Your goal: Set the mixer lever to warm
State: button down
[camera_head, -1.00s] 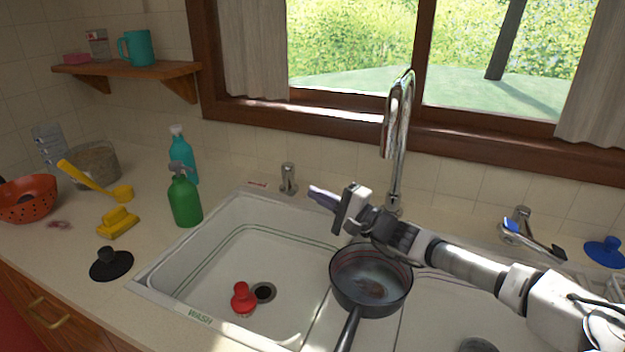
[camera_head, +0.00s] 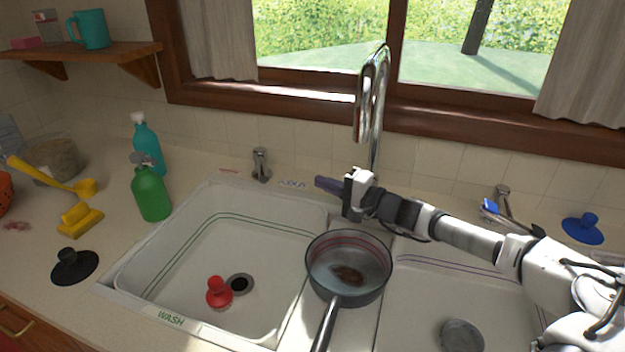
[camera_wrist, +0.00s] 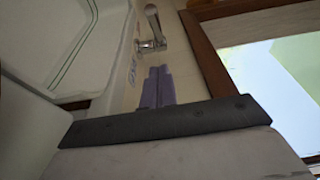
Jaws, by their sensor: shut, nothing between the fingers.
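The mixer lever (camera_head: 261,165) is a small chrome fitting on the sink's back rim, left of the tall spout (camera_head: 372,110). In the wrist view the lever (camera_wrist: 152,30) stands beyond my fingertips and extends toward the top of the picture; its exact setting is unclear. A reddish label (camera_head: 229,171) lies to its left and a bluish label (camera_head: 293,183) to its right. My gripper (camera_head: 320,183) is shut and empty, right of the lever and apart from it. Its purple fingers (camera_wrist: 158,88) lie together in the wrist view.
A pan (camera_head: 348,292) rests on the divider of the double sink (camera_head: 225,217), below my gripper. Green (camera_head: 151,193) and teal (camera_head: 147,148) bottles stand left of the lever. The window sill (camera_head: 300,105) and tiled wall are close behind. A red plug (camera_head: 219,292) is in the left basin.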

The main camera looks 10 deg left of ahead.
jog(key=p, duration=0.3)
send_near(262, 164)
jog(key=shift+w+d+f, duration=0.15)
jog(key=shift+w, duration=0.45)
jog(key=shift+w+d+f, duration=0.1)
jog(key=shift+w+d, duration=0.05)
jog(key=shift+w, duration=0.4)
jog(key=a, duration=0.2)
jog(key=s+a+p, duration=0.1)
jog(key=a, duration=0.1)
jog(key=shift+a+f, duration=0.2)
jog(key=shift+f, duration=0.1)
